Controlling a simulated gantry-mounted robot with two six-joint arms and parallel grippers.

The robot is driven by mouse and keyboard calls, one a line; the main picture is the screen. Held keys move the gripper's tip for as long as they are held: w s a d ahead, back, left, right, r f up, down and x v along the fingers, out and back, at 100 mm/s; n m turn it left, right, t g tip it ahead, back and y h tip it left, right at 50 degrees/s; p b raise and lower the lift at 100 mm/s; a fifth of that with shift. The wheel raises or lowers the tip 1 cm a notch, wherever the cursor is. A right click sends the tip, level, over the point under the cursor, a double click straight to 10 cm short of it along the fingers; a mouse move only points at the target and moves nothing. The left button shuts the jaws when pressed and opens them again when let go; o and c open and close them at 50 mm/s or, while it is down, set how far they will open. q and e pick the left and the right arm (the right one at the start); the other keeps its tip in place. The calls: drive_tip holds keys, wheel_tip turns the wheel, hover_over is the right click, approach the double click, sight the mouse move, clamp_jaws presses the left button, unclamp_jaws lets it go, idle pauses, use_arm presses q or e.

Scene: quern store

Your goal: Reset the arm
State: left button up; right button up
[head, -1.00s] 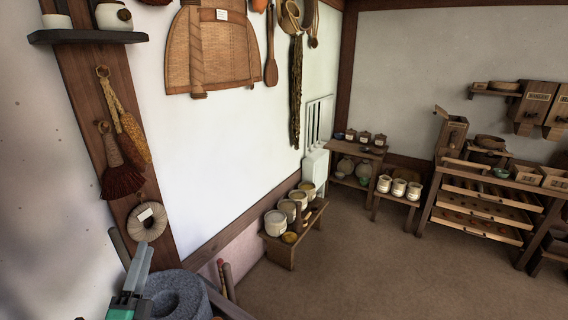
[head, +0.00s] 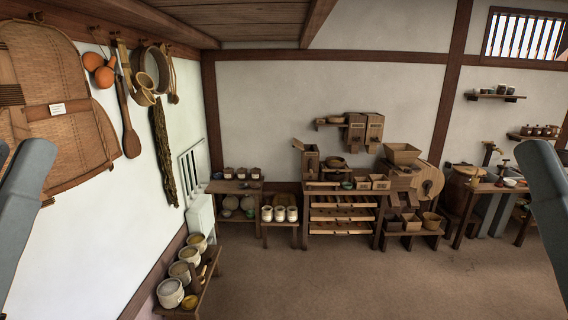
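Grey links of my two arms show at the left and right edges of the head view, raised and apart from each other. Neither gripper is in the picture, so I cannot see whether they are open or shut or hold anything. No link visibly touches anything in the room.
A low bench (head: 205,284) with several pots stands at the lower left along the wall. A drawer rack (head: 342,214) and a small stool (head: 280,225) stand at the back. A woven basket tray (head: 75,135) hangs on the left wall. The brown floor (head: 380,285) in the middle is clear.

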use_arm(q)
wheel_tip(320, 180, up, 18)
drive_tip(key=p, duration=1.4)
use_arm(e)
wheel_tip(320, 180, up, 18)
use_arm(q)
drive_tip(key=shift+a+f+y, duration=0.15)
drive_tip(key=shift+f+y, duration=0.05)
drive_tip(key=shift+y, duration=0.1)
use_arm(e)
drive_tip(key=shift+a+f, duration=0.1)
drive_tip(key=shift+f, duration=0.1)
